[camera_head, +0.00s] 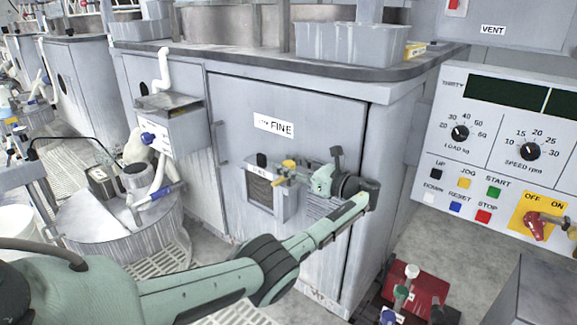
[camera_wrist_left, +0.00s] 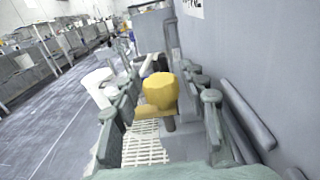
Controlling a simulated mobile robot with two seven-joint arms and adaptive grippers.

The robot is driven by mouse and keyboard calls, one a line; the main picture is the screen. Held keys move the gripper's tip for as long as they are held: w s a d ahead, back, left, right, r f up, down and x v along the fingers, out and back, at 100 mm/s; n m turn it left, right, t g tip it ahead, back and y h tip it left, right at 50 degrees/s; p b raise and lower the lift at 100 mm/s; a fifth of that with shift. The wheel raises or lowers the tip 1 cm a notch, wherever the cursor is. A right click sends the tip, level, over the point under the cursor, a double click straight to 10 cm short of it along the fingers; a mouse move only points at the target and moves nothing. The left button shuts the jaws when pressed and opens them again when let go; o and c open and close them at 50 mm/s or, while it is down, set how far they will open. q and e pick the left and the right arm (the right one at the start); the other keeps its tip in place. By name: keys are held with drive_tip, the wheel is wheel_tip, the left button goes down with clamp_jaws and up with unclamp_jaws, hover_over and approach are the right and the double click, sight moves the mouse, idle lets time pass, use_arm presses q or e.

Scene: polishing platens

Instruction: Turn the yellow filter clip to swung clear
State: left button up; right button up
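The yellow filter clip (camera_head: 289,163) is on the small filter housing on the front of the grey cabinet labelled FINE. In the left wrist view the clip (camera_wrist_left: 160,90) is a rounded yellow knob on a short dark stem. My left gripper (camera_head: 298,176) reaches the housing from the right, at the clip's height. In the left wrist view its fingers (camera_wrist_left: 160,108) stand apart on either side of the knob, with narrow gaps showing. Firm contact cannot be seen. The gripper hides part of the housing in the head view. My right gripper is not in view.
The cabinet door (camera_head: 310,120) is close beside the gripper. A control panel (camera_head: 500,150) with dials and a red switch is at the right. A red block with valve handles (camera_head: 425,285) is low at the right. A drum (camera_head: 115,225) stands at the left.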

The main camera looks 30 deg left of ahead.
use_arm(q)
drive_tip(key=shift+o, duration=0.2)
drive_tip(key=shift+d, duration=0.1)
drive_tip(key=d, duration=1.2)
drive_tip(key=shift+s, duration=0.4)
drive_tip(key=shift+a, duration=0.1)
